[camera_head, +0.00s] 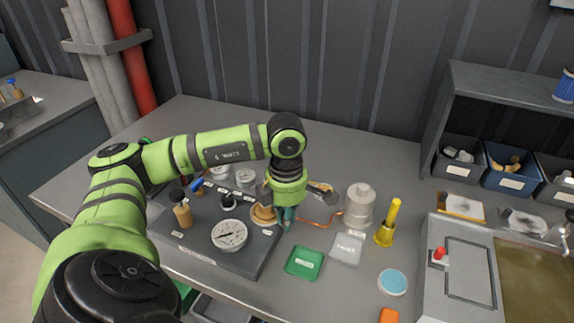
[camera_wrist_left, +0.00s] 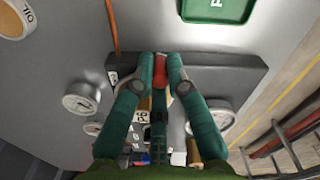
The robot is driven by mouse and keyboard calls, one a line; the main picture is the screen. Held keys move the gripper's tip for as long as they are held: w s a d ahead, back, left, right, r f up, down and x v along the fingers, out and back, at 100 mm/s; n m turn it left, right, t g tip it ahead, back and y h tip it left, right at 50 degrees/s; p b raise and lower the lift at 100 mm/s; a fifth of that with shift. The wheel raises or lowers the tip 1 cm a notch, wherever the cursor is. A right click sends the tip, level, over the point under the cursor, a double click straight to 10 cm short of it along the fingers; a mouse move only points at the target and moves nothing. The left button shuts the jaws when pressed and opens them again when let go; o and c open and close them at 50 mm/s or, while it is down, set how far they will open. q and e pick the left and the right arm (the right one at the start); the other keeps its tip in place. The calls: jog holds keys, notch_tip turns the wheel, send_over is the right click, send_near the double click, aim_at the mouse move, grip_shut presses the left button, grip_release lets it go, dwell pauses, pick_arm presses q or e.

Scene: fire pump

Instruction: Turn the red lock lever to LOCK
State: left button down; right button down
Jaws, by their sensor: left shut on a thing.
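My left gripper (camera_head: 286,216) points down at the right edge of the dark pump panel (camera_head: 262,262). In the left wrist view its teal fingers (camera_wrist_left: 160,66) are shut on a small red piece, which looks like the red lock lever (camera_wrist_left: 161,77). Most of the lever is hidden between the fingers, so its angle and the LOCK mark cannot be read. In the head view the gripper covers it. My right gripper is in neither view.
A large white gauge (camera_head: 229,235) and a tan-handled lever (camera_head: 183,213) are on the panel. A green tray (camera_head: 304,262), a clear box (camera_head: 347,248), a pale canister (camera_head: 359,205) and a yellow funnel-shaped tool (camera_head: 387,225) stand close by on the right.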

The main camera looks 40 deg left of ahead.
pick_arm(q)
jog(key=c, duration=1.5)
grip_release()
jog(key=shift+s, duration=0.1)
notch_tip(320, 180, up, 12)
